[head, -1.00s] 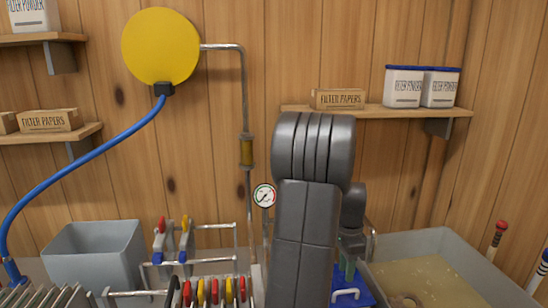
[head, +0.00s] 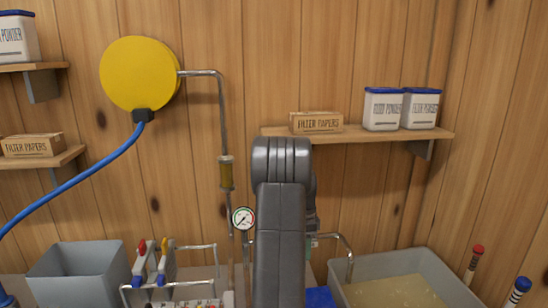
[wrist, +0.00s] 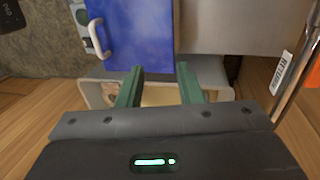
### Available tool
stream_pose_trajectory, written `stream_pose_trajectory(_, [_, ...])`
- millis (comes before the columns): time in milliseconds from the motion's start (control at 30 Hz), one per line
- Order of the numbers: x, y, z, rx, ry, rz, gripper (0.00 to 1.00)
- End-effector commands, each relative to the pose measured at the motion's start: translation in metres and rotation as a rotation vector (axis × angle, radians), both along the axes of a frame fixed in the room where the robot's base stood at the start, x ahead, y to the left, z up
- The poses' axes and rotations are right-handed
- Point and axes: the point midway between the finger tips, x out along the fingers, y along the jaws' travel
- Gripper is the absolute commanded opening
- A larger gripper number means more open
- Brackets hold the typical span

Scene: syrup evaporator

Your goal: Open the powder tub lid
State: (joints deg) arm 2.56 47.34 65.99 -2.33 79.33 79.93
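A blue lid (wrist: 130,30) with a white handle (wrist: 96,38) fills the upper middle of the wrist view. Below its lower edge is a pale box rim (wrist: 92,93) with a tan inside; I cannot tell how far the lid stands open. My gripper (wrist: 157,83) is open, its two green fingers apart and empty. The fingertips overlap the lid's lower edge in the picture, with the handle to their left; contact cannot be told. In the head view a corner of the blue lid (head: 320,297) shows beside my arm, which hides the gripper.
A grey basin (head: 440,275) with tan contents lies to the right. A grey bin (head: 75,270), levers (head: 153,258) and a gauge (head: 243,218) stand left of my arm. Blue-lidded filter powder tubs (head: 383,110) sit on the wall shelf (head: 355,136). A metal pipe (wrist: 297,75) runs close on the right.

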Motion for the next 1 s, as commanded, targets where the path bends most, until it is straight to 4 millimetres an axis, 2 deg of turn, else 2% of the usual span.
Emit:
stream_pose_trajectory(100, [0.013, 0.002, 0.0, -0.004, 0.031, 0.001, 0.33])
stream_pose_trajectory(500, [0.038, 0.005, -0.007, -0.027, 0.19, 0.001, 0.33])
stream_pose_trajectory(1000, [0.059, 0.008, -0.015, -0.046, 0.326, 0.0, 0.33])
